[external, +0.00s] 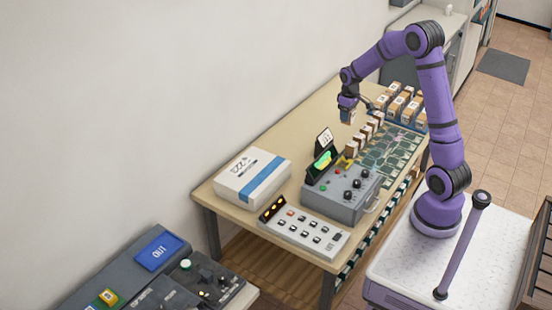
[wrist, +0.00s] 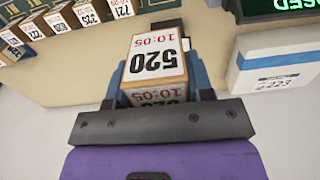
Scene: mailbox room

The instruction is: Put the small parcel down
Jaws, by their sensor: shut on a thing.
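My gripper (external: 348,103) is shut on a small parcel, a brown box with a white label. In the wrist view the parcel (wrist: 154,62) sits between the blue fingers, and its label reads 520 and 10:05. The gripper holds it above the far part of the table (external: 232,206), near the wall side. Several similar small parcels (external: 366,137) stand in a row on the table, right of and below the gripper; some show at the upper left of the wrist view (wrist: 88,13).
A grey control box (external: 342,193) with knobs and a green screen stands mid-table. A white box with a blue band (external: 252,177) and a button panel (external: 304,230) are nearer. More parcels fill blue trays (external: 420,124) at the far end. A green patterned mat (external: 385,153) lies beside the row.

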